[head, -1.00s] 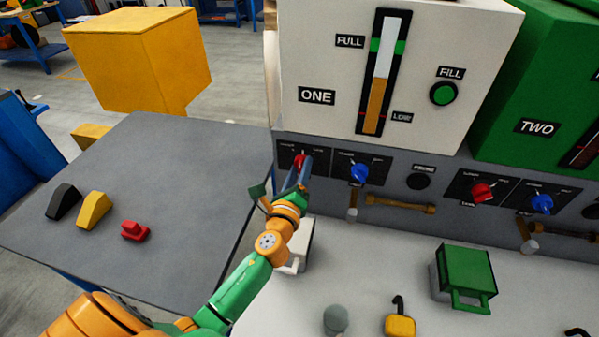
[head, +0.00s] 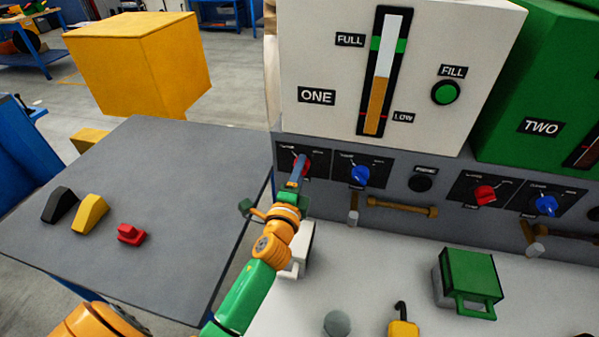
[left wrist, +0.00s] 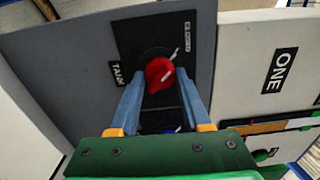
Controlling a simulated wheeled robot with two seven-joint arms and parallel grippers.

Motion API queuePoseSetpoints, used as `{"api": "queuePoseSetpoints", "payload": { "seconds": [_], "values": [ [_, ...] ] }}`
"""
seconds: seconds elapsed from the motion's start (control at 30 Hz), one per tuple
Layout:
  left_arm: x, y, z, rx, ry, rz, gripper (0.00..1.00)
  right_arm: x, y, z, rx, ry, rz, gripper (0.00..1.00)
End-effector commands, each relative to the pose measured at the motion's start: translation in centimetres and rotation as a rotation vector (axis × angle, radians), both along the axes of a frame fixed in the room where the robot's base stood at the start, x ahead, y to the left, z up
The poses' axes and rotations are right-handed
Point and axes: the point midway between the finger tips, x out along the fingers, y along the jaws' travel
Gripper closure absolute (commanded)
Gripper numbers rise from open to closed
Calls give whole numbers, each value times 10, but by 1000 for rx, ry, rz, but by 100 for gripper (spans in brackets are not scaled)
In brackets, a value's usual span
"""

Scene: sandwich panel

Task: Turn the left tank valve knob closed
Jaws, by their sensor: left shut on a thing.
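The left tank valve knob is the red knob (head: 305,168) on a black plate below the white tank marked ONE (head: 317,96). My left gripper (head: 299,168) reaches it from the front, and its fingers partly cover it in the head view. In the left wrist view the red knob (left wrist: 159,73) sits between the tips of the two blue fingers, beside a label reading TANK (left wrist: 116,74). The gripper is shut on the knob. A white pointer mark shows at the knob's edge. My right gripper is not in view.
A blue knob (head: 360,174) is close to the right on the same panel, with a lever and a brass pipe (head: 402,207) below. A white box (head: 303,240) with a handle stands under my left wrist. A green box (head: 470,277) is further right.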

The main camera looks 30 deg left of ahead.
Motion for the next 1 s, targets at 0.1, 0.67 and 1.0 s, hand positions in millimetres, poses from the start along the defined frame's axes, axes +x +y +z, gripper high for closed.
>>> {"api": "queuePoseSetpoints", "payload": {
  "seconds": [0.1,0.67,1.0],
  "values": [
    [0,0,2,-25,-12,0,100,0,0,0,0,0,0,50],
    [1,0,3,-48,-20,-2,100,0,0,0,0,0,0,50],
    [0,0,1,-47,-15,-1,22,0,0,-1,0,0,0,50]
  ]
}}
